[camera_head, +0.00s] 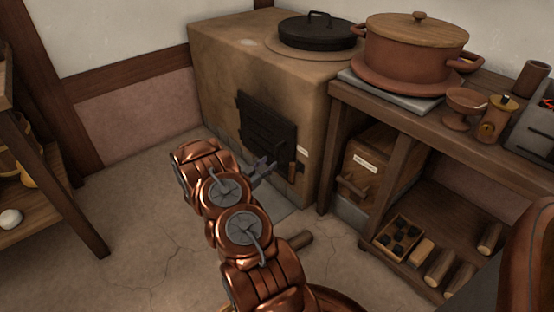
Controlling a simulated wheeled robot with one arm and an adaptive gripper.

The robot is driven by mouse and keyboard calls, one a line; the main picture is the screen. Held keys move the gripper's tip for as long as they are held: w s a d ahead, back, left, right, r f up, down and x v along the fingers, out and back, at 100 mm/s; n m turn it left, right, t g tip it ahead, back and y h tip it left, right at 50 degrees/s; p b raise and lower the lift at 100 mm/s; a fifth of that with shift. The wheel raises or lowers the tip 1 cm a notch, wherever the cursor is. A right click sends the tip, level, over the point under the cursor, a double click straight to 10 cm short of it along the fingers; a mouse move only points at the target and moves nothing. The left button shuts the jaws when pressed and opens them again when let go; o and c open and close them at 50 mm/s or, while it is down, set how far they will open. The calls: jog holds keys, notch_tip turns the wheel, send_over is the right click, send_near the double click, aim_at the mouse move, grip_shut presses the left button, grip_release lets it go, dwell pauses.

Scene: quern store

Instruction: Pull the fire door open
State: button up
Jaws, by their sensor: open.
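The fire door (267,127) is a dark metal door low on the front of a clay stove (217,72). It looks closed, and its lower part is partly hidden behind my gripper. A small wooden handle (292,172) shows at its lower right. My copper arm reaches up from the bottom of the view. My gripper (268,168) is open and small in the view, in front of the door's lower half. I cannot tell whether a finger touches the door or handle.
A wooden bench (400,107) with a large clay pot (414,58) stands right of the stove. Its lower shelf holds logs (440,265) and a box of dark lumps (398,236). A log (301,239) lies on the floor. A wooden shelf (60,207) stands left; the floor between is clear.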

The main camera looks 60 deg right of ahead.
aim_at(277, 156)
jog(key=shift+s+d+b, duration=0.2)
jog(key=shift+d+b, duration=1)
jog(key=shift+d, duration=1.85)
jog(key=shift+c, duration=0.3)
grip_shut()
